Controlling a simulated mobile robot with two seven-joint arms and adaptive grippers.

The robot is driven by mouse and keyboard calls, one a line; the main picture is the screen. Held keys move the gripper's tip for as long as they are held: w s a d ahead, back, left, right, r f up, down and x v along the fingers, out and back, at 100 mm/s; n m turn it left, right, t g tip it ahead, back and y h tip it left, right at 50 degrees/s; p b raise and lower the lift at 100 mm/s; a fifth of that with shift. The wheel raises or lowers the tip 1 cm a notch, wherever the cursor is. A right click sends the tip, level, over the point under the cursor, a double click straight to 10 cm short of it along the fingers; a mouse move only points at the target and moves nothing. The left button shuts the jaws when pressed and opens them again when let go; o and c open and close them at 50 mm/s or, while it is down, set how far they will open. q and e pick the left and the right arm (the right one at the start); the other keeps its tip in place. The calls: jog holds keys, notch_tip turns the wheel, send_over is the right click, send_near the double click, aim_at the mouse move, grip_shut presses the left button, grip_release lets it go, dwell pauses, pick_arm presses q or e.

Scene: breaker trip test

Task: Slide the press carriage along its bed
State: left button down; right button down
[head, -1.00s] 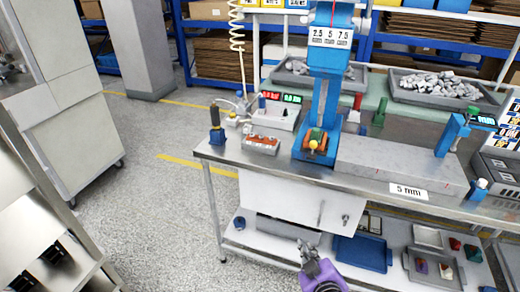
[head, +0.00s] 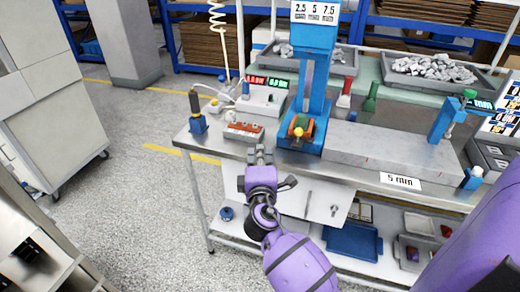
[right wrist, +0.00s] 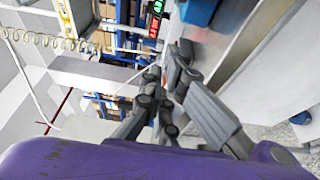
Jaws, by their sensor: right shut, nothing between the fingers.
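The blue press (head: 312,85) stands on the steel bench, with a 2.5, 5, 7.5 scale label on its head. My left gripper is not in view.
A red-topped block (head: 243,131) and a blue post with a black handle (head: 196,112) stand on the bench's left. A box with red and green displays (head: 265,95) is behind. A blue stand (head: 447,118) is at the bed's right end.

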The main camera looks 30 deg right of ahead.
jog(key=x, duration=0.7)
jog(key=shift+w+d+r, duration=0.1)
jog(key=shift+w+d, duration=0.15)
jog(key=shift+s+d+p, duration=0.75)
jog(key=shift+s+d, duration=0.25)
jog(key=shift+d, duration=0.1)
jog(key=shift+s+d, duration=0.2)
jog(key=shift+s, duration=0.05)
jog(key=shift+s+d, duration=0.1)
